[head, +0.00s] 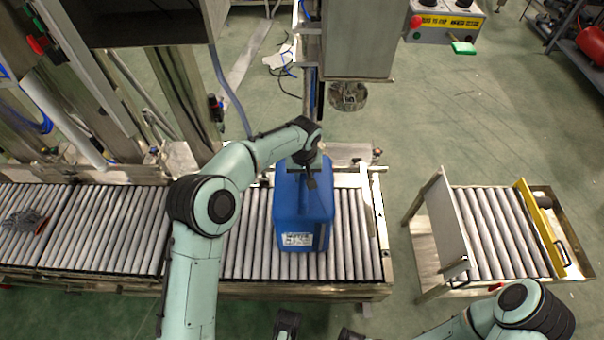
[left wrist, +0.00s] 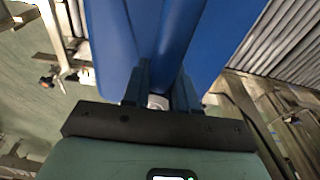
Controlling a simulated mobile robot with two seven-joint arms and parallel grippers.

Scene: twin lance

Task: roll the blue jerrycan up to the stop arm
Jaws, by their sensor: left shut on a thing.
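The blue jerrycan (head: 303,215) stands upright on the roller conveyor (head: 100,228), near its right end, with a white label on its near side. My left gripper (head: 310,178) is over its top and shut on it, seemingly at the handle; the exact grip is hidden. In the left wrist view the jerrycan (left wrist: 205,35) fills the space beyond the two fingers (left wrist: 160,88). A pale metal bar (head: 367,205), which looks like the stop arm, lies across the rollers right of the jerrycan, with a gap between them. Dark parts at the bottom edge may be my right gripper (head: 318,331); its state is unclear.
A separate short roller section (head: 495,232) with a yellow end bar stands at the right, across a floor gap. A grey machine column (head: 355,40) rises behind the conveyor. Rollers left of the jerrycan are mostly clear, with a dark bundle (head: 24,222) at the far left.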

